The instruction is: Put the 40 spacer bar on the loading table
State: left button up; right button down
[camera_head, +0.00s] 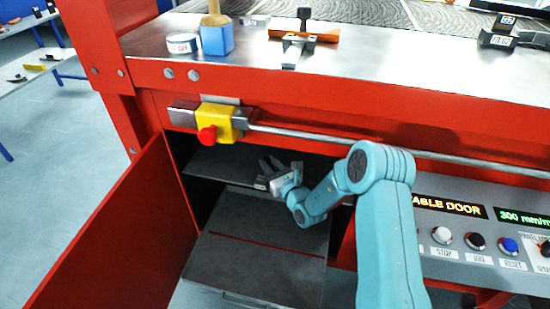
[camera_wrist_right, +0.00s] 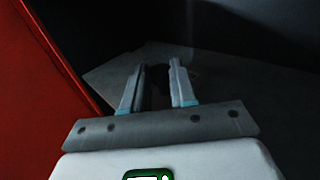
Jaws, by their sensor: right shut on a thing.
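My right gripper (camera_head: 270,170) reaches into the dark opening below the steel tabletop, above the inner end of a grey shelf. In the wrist view its two fingers (camera_wrist_right: 157,84) stand a little apart, shut on a small dark piece (camera_wrist_right: 157,92). Its shape and any marking are lost in shadow, so I cannot tell whether it is the 40 spacer bar. The steel loading table (camera_head: 390,75) lies above and behind the gripper. My left gripper is not in view.
A red door (camera_head: 120,240) stands open at left. A grey pull-out tray (camera_head: 260,262) juts forward. A rail (camera_head: 350,147) and yellow switch (camera_head: 220,120) cross above the gripper. A blue block (camera_head: 216,40), tape roll (camera_head: 183,43) and metal clamp (camera_head: 294,52) stand on the tabletop; its front middle is clear.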

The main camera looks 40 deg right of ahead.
jog(key=w+d, duration=0.2)
jog(key=shift+w+d+b, duration=0.2)
jog(key=shift+d+b, duration=0.1)
jog(key=shift+d, duration=0.1)
jog(key=w+d+b, duration=0.1)
jog(key=w+d+f, duration=0.1)
jog(key=shift+w+d+f+b, duration=0.1)
jog(key=shift+w+d+b, duration=0.05)
jog(key=shift+d+b, duration=0.2)
jog(key=shift+a+f, duration=0.1)
jog(key=shift+f, duration=0.05)
jog(key=shift+f, duration=0.1)
jog(key=c, duration=0.9)
grip_release()
